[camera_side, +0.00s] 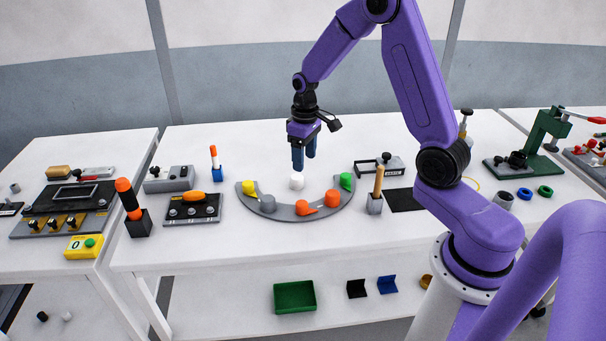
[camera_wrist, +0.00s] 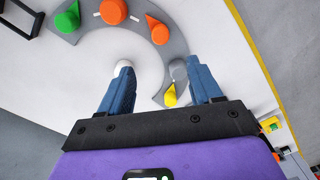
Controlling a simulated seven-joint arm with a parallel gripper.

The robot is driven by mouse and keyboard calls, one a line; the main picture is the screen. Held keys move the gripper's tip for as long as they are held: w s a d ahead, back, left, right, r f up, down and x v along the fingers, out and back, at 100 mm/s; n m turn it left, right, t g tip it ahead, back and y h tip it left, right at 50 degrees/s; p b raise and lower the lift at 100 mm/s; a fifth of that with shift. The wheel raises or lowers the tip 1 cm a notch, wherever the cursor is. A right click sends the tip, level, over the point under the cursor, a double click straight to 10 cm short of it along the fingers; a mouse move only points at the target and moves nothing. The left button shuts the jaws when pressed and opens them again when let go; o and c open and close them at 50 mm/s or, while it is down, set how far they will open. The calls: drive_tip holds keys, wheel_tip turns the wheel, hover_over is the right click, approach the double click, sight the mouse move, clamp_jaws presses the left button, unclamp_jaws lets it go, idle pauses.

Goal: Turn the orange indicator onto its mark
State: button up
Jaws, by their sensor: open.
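A grey curved panel (camera_side: 285,212) lies on the table, also in the wrist view (camera_wrist: 142,45). The orange indicator (camera_side: 305,208), a knob with a pointed end, sits on its front part. In the wrist view the indicator (camera_wrist: 158,32) points to the upper left. A round orange knob (camera_side: 333,198) is beside it; in the wrist view this knob (camera_wrist: 113,12) has short white marks at its sides. My gripper (camera_side: 304,160) is open and empty above the panel's inner side, apart from the indicator. Its blue fingers (camera_wrist: 158,80) show in the wrist view.
The panel also carries a yellow pointer (camera_side: 248,187), a grey knob (camera_side: 268,203) and a green pointer (camera_side: 346,181). A white knob (camera_side: 297,181) stands inside the curve. A wooden-handled tool (camera_side: 377,186) stands upright at right, a black box with an orange knob (camera_side: 192,207) at left.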

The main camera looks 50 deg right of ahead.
sight(303, 202)
drive_tip(key=s+d+f+m+t+y, duration=0.15)
drive_tip(key=d+m+y, duration=0.35)
drive_tip(key=m, duration=1.8)
drive_tip(key=shift+g+h, duration=0.25)
drive_tip(key=shift+h, duration=0.25)
drive_tip(key=x, duration=1.6)
drive_tip(key=shift+w+d+f, duration=0.25)
drive_tip(key=shift+w+f, duration=0.05)
drive_tip(key=c, duration=1)
